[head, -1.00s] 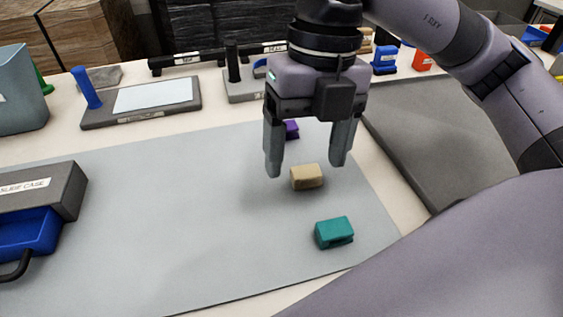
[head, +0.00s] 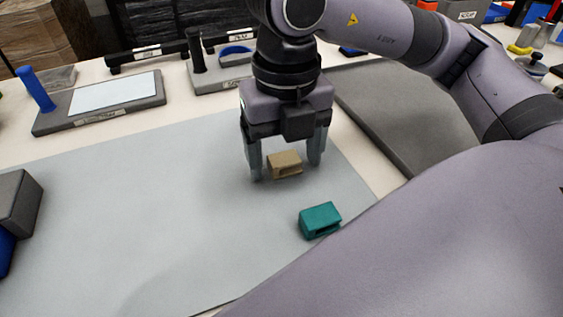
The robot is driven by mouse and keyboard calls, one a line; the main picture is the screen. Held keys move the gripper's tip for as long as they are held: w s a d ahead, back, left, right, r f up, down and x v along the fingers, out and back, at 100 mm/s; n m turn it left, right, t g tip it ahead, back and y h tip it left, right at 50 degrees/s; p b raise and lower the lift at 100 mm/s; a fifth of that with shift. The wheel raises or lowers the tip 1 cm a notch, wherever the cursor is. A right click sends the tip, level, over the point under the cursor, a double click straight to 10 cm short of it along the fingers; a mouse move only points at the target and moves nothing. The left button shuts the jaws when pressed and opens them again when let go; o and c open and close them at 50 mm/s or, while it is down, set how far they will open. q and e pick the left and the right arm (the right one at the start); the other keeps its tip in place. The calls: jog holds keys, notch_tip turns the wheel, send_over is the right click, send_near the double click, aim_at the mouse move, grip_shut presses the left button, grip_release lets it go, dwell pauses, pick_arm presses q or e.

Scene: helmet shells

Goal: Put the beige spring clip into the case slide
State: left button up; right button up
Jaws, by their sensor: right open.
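The beige spring clip (head: 285,164) lies on the grey mat in the head view. My right gripper (head: 286,172) is open, pointing down, with one finger to the left of the clip and one to the right. I cannot tell whether either finger touches it. The case slide is the blue drawer (head: 5,250) of a grey case (head: 16,204), cut off at the left edge so that only a small part shows. My left gripper is not in view.
A teal clip (head: 320,220) lies on the mat (head: 160,220), nearer than the beige one. A dark grey tray (head: 400,110) is to the right. A grey board with a blue post (head: 36,88) and a black-post fixture (head: 196,50) stand behind. The mat's middle is clear.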

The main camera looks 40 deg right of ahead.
jog(key=c, duration=1.1)
